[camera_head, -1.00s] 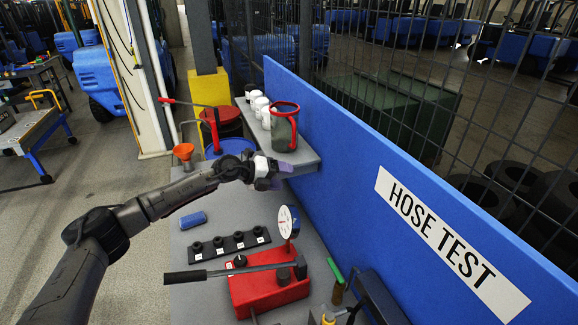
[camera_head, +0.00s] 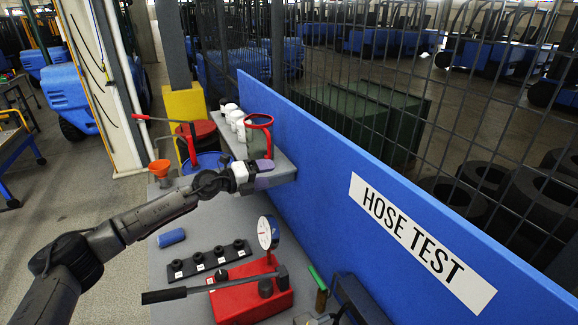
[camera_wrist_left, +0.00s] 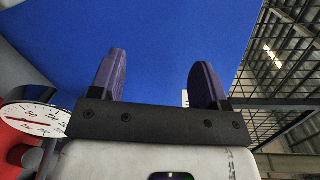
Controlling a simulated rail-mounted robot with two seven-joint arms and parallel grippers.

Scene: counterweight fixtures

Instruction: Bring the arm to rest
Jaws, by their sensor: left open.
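My left arm comes in from the lower left of the head view. Its gripper (camera_head: 263,174) is at the front edge of the grey shelf (camera_head: 287,172), below the red-rimmed jug (camera_head: 259,139). In the left wrist view the two purple fingers (camera_wrist_left: 155,80) stand wide apart with nothing between them, facing the blue panel (camera_wrist_left: 180,35). Whether the gripper touches the shelf cannot be told. My right gripper does not show.
Below the arm, the bench holds a red hand pump (camera_head: 255,300), a dial gauge (camera_head: 267,233), a black fitting strip (camera_head: 210,259) and a blue cylinder (camera_head: 171,238). White containers (camera_head: 236,117) stand on the shelf. An orange funnel (camera_head: 160,169) is at left.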

